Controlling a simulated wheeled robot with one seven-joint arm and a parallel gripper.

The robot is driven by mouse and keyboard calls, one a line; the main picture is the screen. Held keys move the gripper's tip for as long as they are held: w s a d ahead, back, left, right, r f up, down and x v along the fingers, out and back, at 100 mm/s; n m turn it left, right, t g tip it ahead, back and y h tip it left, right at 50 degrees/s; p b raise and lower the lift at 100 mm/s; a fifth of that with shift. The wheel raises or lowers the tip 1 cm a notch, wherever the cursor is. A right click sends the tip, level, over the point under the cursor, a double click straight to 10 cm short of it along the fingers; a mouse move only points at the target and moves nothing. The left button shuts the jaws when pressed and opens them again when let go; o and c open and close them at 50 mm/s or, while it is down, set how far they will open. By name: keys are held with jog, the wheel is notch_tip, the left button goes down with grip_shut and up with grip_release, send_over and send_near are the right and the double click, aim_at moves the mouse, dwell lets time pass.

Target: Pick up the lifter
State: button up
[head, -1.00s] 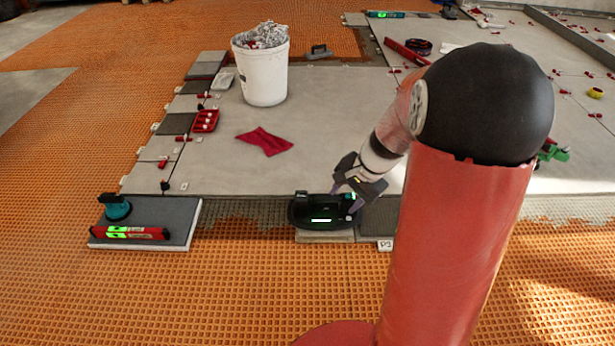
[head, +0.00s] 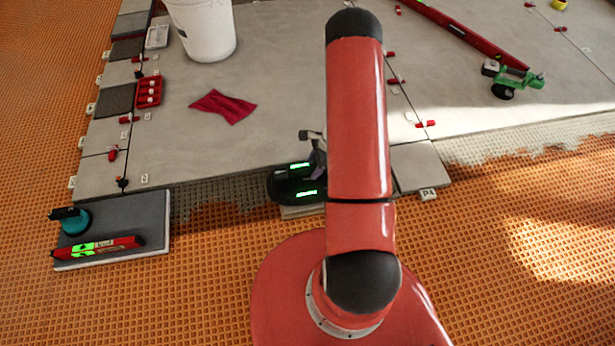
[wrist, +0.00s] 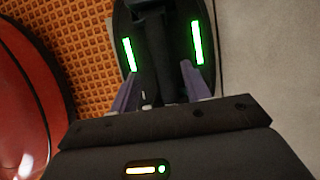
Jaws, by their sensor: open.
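The lifter appears to be the black oval device with green lit strips (head: 284,187), on a pale tile at the edge of the laid floor. It also shows in the wrist view (wrist: 178,22), with a dark handle bar along its middle. My gripper (wrist: 160,72) is open over the lifter. Its two purple-grey fingers point at the lifter, one on each side of the handle. I cannot tell whether they touch it. In the head view my arm hides most of the gripper and the lifter's right end.
A grey tile (head: 150,215) at left carries a red level (head: 98,247) and a teal suction cup (head: 76,222). A white bucket (head: 203,30), red cloth (head: 222,106) and red tray (head: 149,92) stand on the laid tiles. A green tool (head: 515,78) lies right. Orange matting surrounds them.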

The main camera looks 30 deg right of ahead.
aim_at(302, 190)
jog(key=x, duration=0.5)
jog(key=shift+w+a+b, duration=0.1)
jog(key=shift+w+b, duration=0.25)
jog(key=shift+r, duration=0.2)
grip_shut()
